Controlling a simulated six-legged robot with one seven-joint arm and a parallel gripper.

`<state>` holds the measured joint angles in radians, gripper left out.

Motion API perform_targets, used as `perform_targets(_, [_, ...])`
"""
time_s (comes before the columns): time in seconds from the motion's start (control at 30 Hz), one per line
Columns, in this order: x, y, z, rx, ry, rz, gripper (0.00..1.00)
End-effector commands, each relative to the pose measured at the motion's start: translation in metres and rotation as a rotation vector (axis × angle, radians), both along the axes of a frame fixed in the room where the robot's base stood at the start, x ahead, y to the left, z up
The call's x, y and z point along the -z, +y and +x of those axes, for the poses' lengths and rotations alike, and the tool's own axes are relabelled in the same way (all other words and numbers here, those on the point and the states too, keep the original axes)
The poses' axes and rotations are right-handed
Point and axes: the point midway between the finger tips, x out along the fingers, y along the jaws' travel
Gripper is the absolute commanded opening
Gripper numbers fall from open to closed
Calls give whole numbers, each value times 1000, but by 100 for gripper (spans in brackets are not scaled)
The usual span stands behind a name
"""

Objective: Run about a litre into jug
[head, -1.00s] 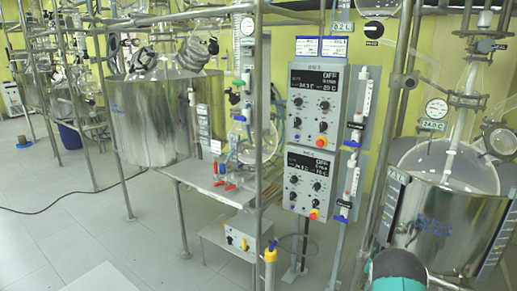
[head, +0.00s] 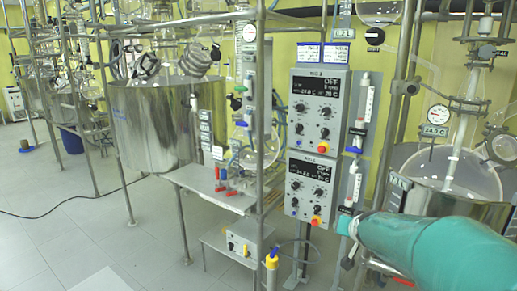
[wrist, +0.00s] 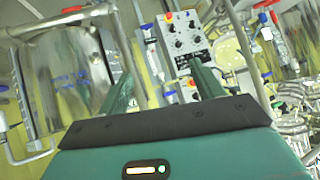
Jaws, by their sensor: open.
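I cannot make out a jug in either view. My gripper (wrist: 165,82) shows in the wrist view as two dark green fingers standing apart, with nothing between them. Beyond them is the grey control box (wrist: 186,38), which also shows in the head view (head: 319,107). In the head view my teal arm reaches in from the lower right, below the right reactor vessel (head: 447,175); my fingers cannot be made out there. A large steel-jacketed reactor vessel (head: 153,125) stands at the left.
Metal frame posts (head: 262,90) stand close around the panel and vessels. A low metal shelf (head: 205,185) holds red-handled fittings. A yellow-topped post (head: 271,258) stands in front. Open grey floor (head: 80,235) lies at the left.

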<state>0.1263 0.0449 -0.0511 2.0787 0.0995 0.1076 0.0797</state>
Motion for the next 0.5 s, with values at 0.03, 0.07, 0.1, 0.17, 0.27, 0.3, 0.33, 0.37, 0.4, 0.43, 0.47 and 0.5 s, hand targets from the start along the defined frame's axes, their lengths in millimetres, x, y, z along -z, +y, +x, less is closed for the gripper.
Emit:
perform_targets(0.03, [-11,12,-19,-24,20,-1,67])
perform_targets(0.07, [-15,18,-30,-38,37,-1,67])
perform_targets(0.1, [-19,26,-46,-57,59,-2,67])
perform_targets(0.17, [-25,38,-69,-84,94,-4,67])
perform_targets(0.27, [-32,55,-111,-130,152,-13,67])
perform_targets(0.3, [-33,61,-127,-147,176,-16,67])
perform_targets(0.33, [-34,65,-140,-159,193,-19,67])
perform_targets(0.37, [-34,69,-153,-172,211,-22,67])
perform_targets(0.4, [-35,75,-170,-189,234,-28,67])
perform_targets(0.43, [-35,78,-183,-202,251,-33,67])
perform_targets(0.47, [-34,82,-196,-214,269,-39,67])
perform_targets(0.5, [-33,86,-213,-229,292,-45,67])
